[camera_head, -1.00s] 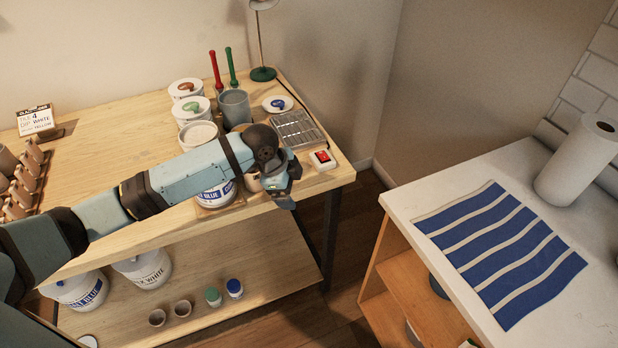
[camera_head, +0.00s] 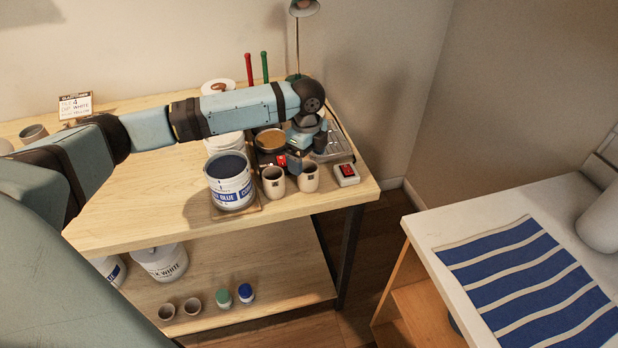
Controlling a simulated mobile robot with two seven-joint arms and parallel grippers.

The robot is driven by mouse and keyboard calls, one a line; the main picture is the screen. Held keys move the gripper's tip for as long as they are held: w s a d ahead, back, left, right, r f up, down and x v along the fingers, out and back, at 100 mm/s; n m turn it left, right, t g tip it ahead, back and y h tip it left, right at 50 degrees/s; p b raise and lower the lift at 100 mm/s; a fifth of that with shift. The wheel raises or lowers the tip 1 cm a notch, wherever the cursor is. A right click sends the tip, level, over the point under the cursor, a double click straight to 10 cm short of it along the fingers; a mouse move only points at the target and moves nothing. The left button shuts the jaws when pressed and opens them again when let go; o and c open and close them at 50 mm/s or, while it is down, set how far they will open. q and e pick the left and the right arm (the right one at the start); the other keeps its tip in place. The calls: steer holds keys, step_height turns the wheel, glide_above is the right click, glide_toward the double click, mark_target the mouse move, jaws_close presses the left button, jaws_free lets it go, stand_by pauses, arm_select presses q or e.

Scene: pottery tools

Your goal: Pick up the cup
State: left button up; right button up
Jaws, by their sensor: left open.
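Two small beige cups stand side by side near the front edge of the wooden table: a left cup (camera_head: 273,183) and a right cup (camera_head: 308,178). My left gripper (camera_head: 293,164) is open, just behind and above these two cups, pointing down. The arm reaches in from the left over the table. Whether the fingers touch a cup rim cannot be told. My right gripper is not in view.
A blue-labelled paint bucket (camera_head: 231,188) stands left of the cups. A red-switched box (camera_head: 346,175) is at their right, near the table corner. A brown-topped tub (camera_head: 270,139) and a metal tray (camera_head: 336,147) lie behind. The table's left front is bare.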

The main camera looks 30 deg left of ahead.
mark_target(308, 177)
arm_select(q)
steer(key=shift+w+d+f, duration=0.1)
steer(key=shift+f, duration=1.45)
steer(key=shift+w+f, duration=0.1)
steer(key=shift+f, duration=1.45)
steer(key=shift+c, duration=0.5)
steer(key=c, duration=0.9)
